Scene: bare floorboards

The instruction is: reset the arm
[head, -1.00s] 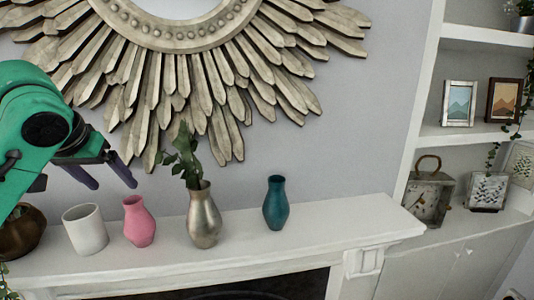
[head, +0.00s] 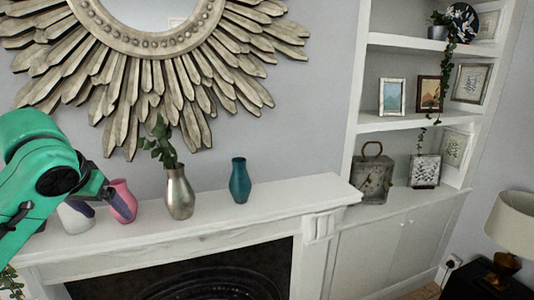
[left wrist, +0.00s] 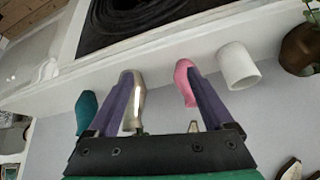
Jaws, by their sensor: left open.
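My left gripper (head: 103,208) is open, at the end of my green arm on the left of the head view. Its purple fingers overlap the white cup (head: 76,217) and the pink vase (head: 122,198) in that view. In the left wrist view the open fingers of the left gripper (left wrist: 165,84) are spread wide with nothing between them. One finger overlaps the silver vase (left wrist: 134,95), the other the pink vase (left wrist: 184,84). I cannot tell whether they touch. My right gripper is in neither view.
A white mantel (head: 255,207) carries the vases, including the silver one with leaves (head: 179,193) and a teal one (head: 240,181). A sunburst mirror (head: 146,78) hangs above. Shelves (head: 411,122) and a lamp (head: 515,222) stand right. A brown pot (left wrist: 299,50) shows in the wrist view.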

